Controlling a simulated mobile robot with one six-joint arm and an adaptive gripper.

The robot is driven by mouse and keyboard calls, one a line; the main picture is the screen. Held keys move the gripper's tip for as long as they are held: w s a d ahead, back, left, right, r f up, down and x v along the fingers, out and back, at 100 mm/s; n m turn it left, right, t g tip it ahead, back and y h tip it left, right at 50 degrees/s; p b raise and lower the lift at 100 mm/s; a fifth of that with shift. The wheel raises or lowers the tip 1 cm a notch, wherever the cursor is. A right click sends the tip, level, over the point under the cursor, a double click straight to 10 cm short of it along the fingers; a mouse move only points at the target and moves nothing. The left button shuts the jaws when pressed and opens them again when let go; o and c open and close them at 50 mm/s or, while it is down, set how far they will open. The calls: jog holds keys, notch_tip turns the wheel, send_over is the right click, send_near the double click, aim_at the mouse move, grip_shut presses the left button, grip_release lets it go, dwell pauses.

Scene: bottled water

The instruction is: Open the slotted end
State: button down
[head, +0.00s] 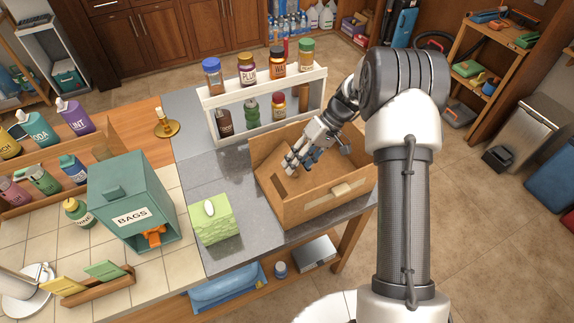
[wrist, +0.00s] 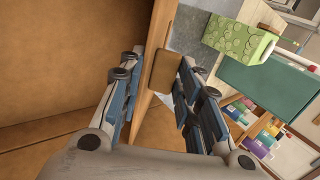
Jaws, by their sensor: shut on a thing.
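An open-topped brown box (head: 325,207) stands on the grey part of the counter. Its left end (head: 270,178) has a dark slot (head: 280,187) near its lower part. My gripper (head: 293,165) reaches down at this end from the upper right. In the wrist view, my gripper (wrist: 157,65) has one finger on each side of the panel edge (wrist: 153,95) and is shut on it. A small brown patch shows between the fingertips; I cannot tell whether it is the slot. The fingers hide part of the panel.
A green tissue box (head: 210,220) stands left of the box, with a teal bags bin (head: 130,195) beyond. A white bottle rack (head: 265,105) stands behind. Grey counter lies bare between tissue box and brown box.

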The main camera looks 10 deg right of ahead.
jog(key=d+f, duration=0.1)
jog(key=d+f+b, duration=0.1)
jog(key=f, duration=0.1)
jog(key=d+f, duration=0.1)
jog(key=f, duration=0.1)
jog(key=shift+w+d+f+b, duration=0.15)
jog(key=shift+w+d+b, duration=0.1)
jog(key=shift+w+b, duration=0.1)
jog(key=shift+w+d+f+b, duration=0.1)
jog(key=shift+d+f+b, duration=0.1)
jog(key=shift+f, duration=0.35)
jog(key=shift+w+d+f+b, duration=0.1)
jog(key=shift+f+b, duration=0.05)
jog(key=shift+f, duration=0.35)
jog(key=shift+r, duration=0.1)
jog(key=c, duration=1.4)
grip_release()
jog(key=shift+o, duration=0.2)
jog(key=shift+w, duration=0.1)
jog(key=shift+r, duration=0.1)
